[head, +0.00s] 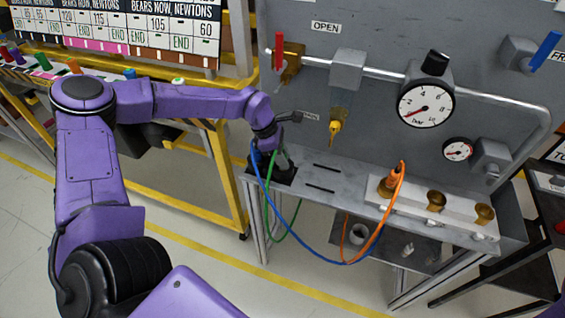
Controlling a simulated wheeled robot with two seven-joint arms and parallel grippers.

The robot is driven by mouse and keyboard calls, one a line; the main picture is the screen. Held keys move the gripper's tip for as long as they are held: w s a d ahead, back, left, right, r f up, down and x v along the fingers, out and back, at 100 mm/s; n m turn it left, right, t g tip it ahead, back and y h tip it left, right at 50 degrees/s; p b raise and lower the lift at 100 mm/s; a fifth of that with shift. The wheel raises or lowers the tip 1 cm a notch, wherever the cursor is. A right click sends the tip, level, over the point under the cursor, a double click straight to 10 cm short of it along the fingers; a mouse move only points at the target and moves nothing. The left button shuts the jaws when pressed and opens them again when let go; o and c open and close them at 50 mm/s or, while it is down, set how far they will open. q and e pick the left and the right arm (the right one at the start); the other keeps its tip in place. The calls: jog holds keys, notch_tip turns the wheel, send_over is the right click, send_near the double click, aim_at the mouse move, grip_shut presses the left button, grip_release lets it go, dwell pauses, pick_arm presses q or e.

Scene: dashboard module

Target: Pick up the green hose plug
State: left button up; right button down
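The green hose (267,212) hangs in a loop below the left end of the grey bench (325,178). Its upper end runs up to a dark holder (287,177) there. The green plug itself is mostly hidden by my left gripper (282,157). The gripper points down over the holder, right at the top of the green hose. Its fingers are small and dark here, and I cannot tell whether they are open or shut on the plug. My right gripper is out of view.
A blue hose (285,236) starts beside the green one and sags to the right. An orange hose (387,215) rises to a brass fitting in the block (460,217). A yellow-tipped nozzle (334,131), gauge (425,102) and pipe are on the panel behind. A yellow-framed rack stands left.

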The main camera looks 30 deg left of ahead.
pick_arm(q)
grip_shut()
